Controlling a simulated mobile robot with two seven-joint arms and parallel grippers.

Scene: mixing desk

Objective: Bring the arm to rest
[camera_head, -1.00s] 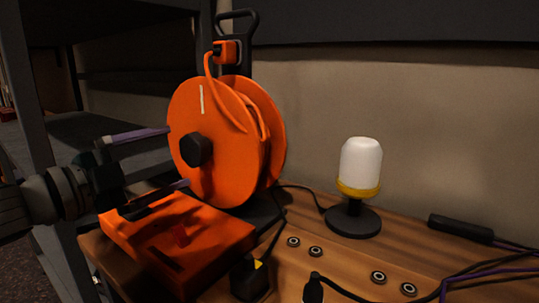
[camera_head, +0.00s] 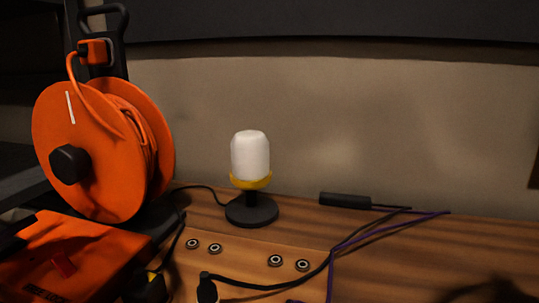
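Only a dark grey piece (camera_head: 14,222), probably part of my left gripper or wrist, shows at the left edge beside the orange box (camera_head: 75,250). Its fingertips cannot be made out, so I cannot tell whether it is open or shut. My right gripper is not in view. A dark blurred patch, perhaps a shadow, lies at the bottom right of the desk.
An orange cable reel (camera_head: 105,150) stands at the left of the wooden desk (camera_head: 420,250). A white lamp (camera_head: 250,160) stands upright on a black base. The right side is mostly clear.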

